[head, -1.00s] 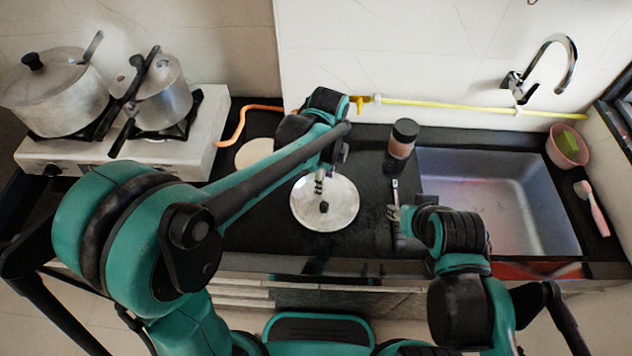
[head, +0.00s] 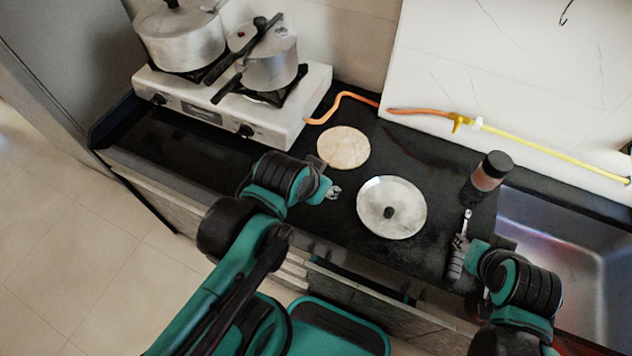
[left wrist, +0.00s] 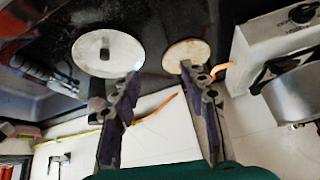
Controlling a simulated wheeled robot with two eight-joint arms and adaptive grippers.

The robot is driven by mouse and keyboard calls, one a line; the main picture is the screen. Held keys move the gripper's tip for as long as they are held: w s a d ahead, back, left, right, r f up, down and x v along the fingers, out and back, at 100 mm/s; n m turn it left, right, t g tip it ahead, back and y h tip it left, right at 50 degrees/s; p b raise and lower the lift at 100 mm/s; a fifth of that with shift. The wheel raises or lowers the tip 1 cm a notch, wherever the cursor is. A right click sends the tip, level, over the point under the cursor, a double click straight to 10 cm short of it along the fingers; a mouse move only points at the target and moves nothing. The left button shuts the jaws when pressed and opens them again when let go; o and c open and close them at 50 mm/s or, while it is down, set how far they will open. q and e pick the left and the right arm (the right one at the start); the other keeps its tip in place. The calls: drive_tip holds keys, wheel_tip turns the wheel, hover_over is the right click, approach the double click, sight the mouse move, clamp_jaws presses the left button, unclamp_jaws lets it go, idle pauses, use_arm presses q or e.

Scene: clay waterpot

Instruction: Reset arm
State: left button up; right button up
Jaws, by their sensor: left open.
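My left gripper (head: 333,191) is over the dark counter, left of a round silver lid (head: 378,192) with a black knob. In the left wrist view its two fingers (left wrist: 160,76) are spread with nothing between them. The lid (left wrist: 92,50) and a pale round disc (left wrist: 190,53) show beyond the fingertips there. My right gripper (head: 461,242) is low at the counter's right part, close to a black-handled utensil (head: 455,264). I cannot tell whether it touches or grips the utensil.
A white stove (head: 205,108) with two metal pots stands at the back left. The pale disc (head: 343,147) lies behind the lid. A dark-capped jar (head: 489,173) stands by the sink (head: 555,235). An orange hose (head: 345,96) runs along the wall. The counter's left front is clear.

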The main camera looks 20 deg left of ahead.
use_arm(q)
drive_tip(key=shift+s+a+f+n+t, duration=0.2)
drive_tip(key=shift+s+a+n+t, duration=0.3)
drive_tip(key=shift+n, duration=0.5)
drive_tip(key=shift+w+f, duration=0.15)
drive_tip(key=shift+w, duration=0.35)
drive_tip(key=shift+s, duration=0.1)
